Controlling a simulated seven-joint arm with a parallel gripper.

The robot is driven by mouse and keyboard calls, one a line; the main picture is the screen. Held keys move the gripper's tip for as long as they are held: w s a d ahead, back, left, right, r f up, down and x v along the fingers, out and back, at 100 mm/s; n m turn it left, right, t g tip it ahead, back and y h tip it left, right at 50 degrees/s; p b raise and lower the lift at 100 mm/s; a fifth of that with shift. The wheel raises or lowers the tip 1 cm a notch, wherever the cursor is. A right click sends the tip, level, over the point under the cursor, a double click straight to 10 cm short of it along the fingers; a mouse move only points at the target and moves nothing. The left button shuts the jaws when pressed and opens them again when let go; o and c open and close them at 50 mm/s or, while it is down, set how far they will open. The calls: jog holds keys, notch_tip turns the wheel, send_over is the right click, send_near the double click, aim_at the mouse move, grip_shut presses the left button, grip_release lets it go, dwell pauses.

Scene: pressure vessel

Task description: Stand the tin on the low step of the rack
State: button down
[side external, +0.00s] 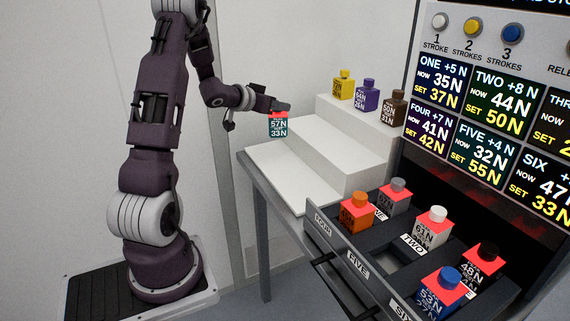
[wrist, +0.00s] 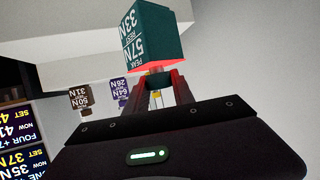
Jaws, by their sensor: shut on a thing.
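The teal tin (side external: 279,128) hangs upright in the side view, marked 57 N and 33 N, with a red top. My gripper (side external: 280,109) is shut on its top. The wrist view shows the tin (wrist: 155,38) upside down between the fingertips of my gripper (wrist: 163,80). The white stepped rack (side external: 325,143) stands on a table, with its wide low step (side external: 285,178) at the front left. The tin is in the air, apart from the rack, and appears above the rear left part of the low step; its exact height is unclear.
Yellow (side external: 344,84), purple (side external: 367,95) and brown (side external: 393,108) tins stand on the rack's top step. An open drawer (side external: 345,248) holds several tins in slots at the lower right. A panel of lit displays (side external: 480,120) rises behind it. The low step is bare.

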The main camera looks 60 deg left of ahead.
aim_at(278, 134)
notch_tip(278, 134, down, 9)
jog(key=shift+f, duration=0.1)
jog(key=shift+f, duration=0.15)
jog(key=c, duration=1.1)
grip_release()
